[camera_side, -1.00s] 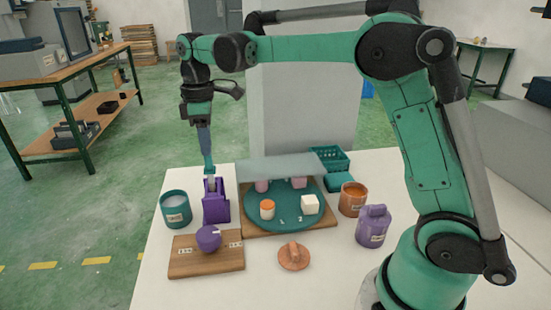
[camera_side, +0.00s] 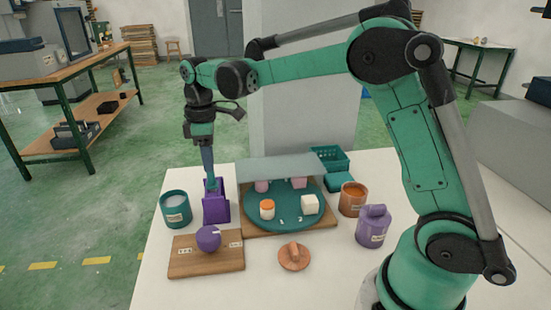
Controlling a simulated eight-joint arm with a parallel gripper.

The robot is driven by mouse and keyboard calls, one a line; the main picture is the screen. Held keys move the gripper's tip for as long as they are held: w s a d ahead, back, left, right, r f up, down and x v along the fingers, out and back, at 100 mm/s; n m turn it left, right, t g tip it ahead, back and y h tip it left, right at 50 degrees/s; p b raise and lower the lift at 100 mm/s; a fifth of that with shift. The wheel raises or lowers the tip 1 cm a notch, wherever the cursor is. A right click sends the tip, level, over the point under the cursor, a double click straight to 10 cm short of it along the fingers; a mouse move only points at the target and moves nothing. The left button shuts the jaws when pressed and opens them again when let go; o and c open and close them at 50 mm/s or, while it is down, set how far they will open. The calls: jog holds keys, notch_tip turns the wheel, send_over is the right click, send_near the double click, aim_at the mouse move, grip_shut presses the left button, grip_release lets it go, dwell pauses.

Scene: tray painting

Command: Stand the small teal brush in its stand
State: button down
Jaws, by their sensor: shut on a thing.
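My gripper (camera_side: 207,152) points straight down over the purple stand (camera_side: 216,210) at the left of the white table. It is shut on the small teal brush (camera_side: 210,182), of which only a little shows between the fingers and the stand. The brush is upright, and its lower end is at or inside the top of the stand. The stand hides that end, so I cannot tell how deep it sits.
A teal cup (camera_side: 175,212) stands close left of the stand. A wooden board (camera_side: 185,268) with a purple ball (camera_side: 208,238) lies in front. A round teal tray (camera_side: 275,222) with several small pieces is to the right. An orange-brown lid (camera_side: 294,257) lies on clear table.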

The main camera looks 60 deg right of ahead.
jog(key=shift+f, duration=0.1)
jog(key=shift+c, duration=0.8)
grip_release()
jog(key=shift+r, duration=3.05)
